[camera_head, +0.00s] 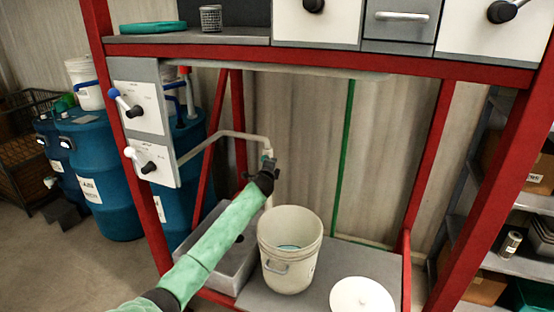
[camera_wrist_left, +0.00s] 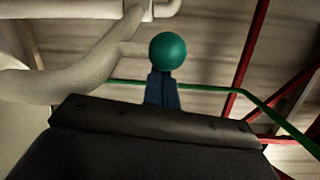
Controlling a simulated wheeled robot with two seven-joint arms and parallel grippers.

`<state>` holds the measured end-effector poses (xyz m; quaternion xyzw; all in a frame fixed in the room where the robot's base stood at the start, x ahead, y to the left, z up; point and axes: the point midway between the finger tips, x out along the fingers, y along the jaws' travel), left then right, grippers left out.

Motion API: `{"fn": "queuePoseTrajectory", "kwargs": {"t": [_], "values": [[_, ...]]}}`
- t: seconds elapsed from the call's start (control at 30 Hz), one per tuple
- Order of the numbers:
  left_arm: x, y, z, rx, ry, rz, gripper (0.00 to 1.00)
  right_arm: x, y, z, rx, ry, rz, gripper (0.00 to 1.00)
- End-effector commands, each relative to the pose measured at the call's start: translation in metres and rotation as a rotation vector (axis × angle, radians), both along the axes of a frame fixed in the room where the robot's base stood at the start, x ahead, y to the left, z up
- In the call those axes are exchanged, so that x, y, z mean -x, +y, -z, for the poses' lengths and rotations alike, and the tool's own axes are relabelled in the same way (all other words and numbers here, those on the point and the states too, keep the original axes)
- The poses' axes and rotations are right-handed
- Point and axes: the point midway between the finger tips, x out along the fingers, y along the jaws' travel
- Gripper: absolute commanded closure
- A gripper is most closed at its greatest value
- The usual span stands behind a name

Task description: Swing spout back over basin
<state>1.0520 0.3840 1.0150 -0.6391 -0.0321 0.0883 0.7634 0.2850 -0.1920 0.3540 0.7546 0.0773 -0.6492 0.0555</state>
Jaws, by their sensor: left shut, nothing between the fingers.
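The spout (camera_head: 225,135) is a thin beige pipe that runs right from the lower grey panel and bends down at its end. In the head view its tip hangs above and behind the left rim of the white bucket (camera_head: 273,245); I cannot tell exactly what lies below it. The grey basin (camera_head: 234,262) stands left of the bucket, partly hidden by my left arm. My left gripper (camera_head: 272,165) is shut and empty at the spout's tip; contact is unclear. In the left wrist view a teal ball (camera_wrist_left: 168,50) shows at the fingers, and beige pipe (camera_wrist_left: 80,75) passes close by.
Two lever valves (camera_head: 146,165) (camera_head: 132,110) stick out of the left panels. Red frame posts (camera_head: 142,200) (camera_head: 415,190) bound the bay. A white lid (camera_head: 362,297) lies right of the bucket. Blue drums (camera_head: 105,175) stand at left.

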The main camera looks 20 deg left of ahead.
Motion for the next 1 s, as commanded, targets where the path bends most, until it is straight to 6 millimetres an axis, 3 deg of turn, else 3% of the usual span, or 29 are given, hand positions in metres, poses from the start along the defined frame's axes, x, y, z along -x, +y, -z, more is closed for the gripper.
{"fn": "queuePoseTrajectory", "kwargs": {"t": [0.23,0.5,0.67,1.0], "values": [[0.009,0.022,-0.003,-0.004,0.002,0.105,1.00,0.012,-0.011,0.030,0.011,-0.018,-0.007,0.45],[0.018,0.052,-0.001,-0.002,0.002,0.100,1.00,0.020,-0.019,0.049,0.017,-0.033,-0.012,0.45],[0.021,0.081,0.000,-0.003,0.001,0.100,1.00,0.021,-0.020,0.052,0.017,-0.035,-0.012,0.45],[0.014,0.140,0.000,-0.002,-0.001,0.098,1.00,0.011,-0.014,0.039,0.012,-0.028,-0.008,0.45]]}}
